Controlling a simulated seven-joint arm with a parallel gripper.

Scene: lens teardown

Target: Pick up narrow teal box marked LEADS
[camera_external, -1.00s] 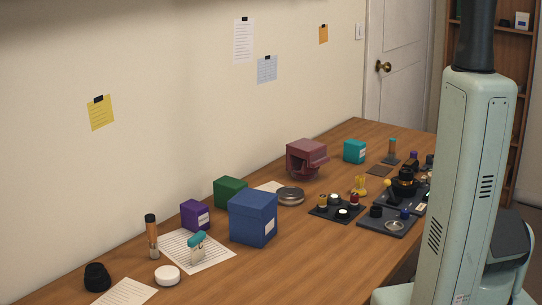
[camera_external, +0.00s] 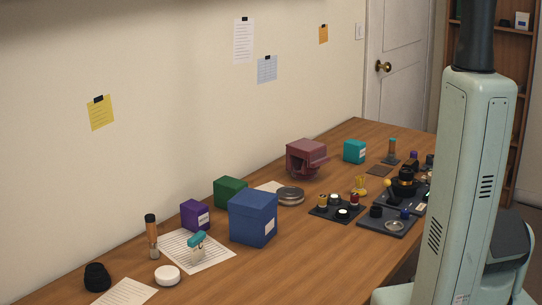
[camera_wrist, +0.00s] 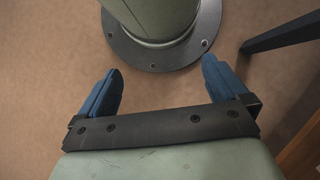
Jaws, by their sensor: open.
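A teal box (camera_external: 354,151) with a white label stands upright near the far end of the wooden table, right of the maroon angular object. Its label is too small to read. My gripper (camera_wrist: 162,82) shows only in the wrist view, with its two blue fingers spread apart and nothing between them. Below it are the floor and the round bolted foot of my base. The gripper is away from the teal box, which does not show in the wrist view.
The table (camera_external: 290,262) also holds a blue box (camera_external: 253,218), a green box (camera_external: 230,192), a purple box (camera_external: 195,215) and a maroon object (camera_external: 306,158). Dark trays (camera_external: 337,209) with small parts lie right of centre. My arm column hides the table's right end.

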